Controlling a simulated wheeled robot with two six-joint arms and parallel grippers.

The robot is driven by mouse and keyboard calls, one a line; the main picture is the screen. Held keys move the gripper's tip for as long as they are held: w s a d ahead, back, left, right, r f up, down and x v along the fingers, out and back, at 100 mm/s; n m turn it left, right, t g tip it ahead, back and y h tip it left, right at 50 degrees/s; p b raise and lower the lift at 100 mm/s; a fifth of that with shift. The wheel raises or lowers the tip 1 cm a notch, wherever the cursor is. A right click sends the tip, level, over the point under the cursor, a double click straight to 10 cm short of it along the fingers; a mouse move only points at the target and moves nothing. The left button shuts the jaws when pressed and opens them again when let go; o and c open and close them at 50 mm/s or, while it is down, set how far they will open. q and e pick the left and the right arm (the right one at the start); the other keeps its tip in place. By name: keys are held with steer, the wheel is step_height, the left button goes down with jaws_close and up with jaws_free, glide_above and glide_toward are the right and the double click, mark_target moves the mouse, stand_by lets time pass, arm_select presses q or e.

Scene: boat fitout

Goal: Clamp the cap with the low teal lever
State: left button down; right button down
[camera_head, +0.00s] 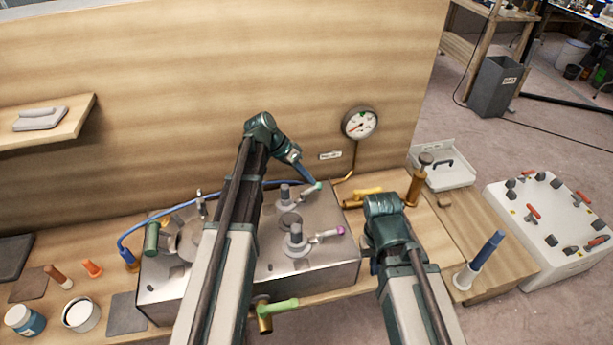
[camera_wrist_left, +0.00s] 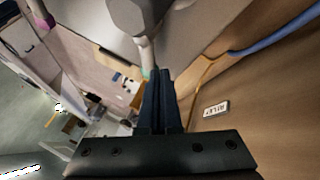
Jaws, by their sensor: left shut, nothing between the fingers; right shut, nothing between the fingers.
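The teal-tipped lever (camera_head: 311,189) sticks out to the right from a grey clamp post (camera_head: 285,196) on the metal box's top. In the left wrist view its pale rod and teal tip (camera_wrist_left: 147,73) are just beyond my fingertips. A round grey cap (camera_head: 290,221) lies between this clamp and the purple-tipped one. My left gripper (camera_head: 311,181) is shut and empty, pointing down close to the teal tip; I cannot tell if they touch. It also shows in the left wrist view (camera_wrist_left: 158,78). My right gripper is hidden behind my right arm.
A purple-tipped lever (camera_head: 326,234) stands nearer on the metal box (camera_head: 325,270). A gauge (camera_head: 360,123) hangs on the wooden wall behind. A blue hose (camera_head: 165,209) crosses the box's back. A green-handled valve (camera_head: 282,306) juts out in front.

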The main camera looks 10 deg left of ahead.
arm_select(q)
steer(key=shift+d, duration=0.4)
steer(key=shift+s+d, duration=0.15)
steer(key=shift+d, duration=0.05)
stand_by(0.6)
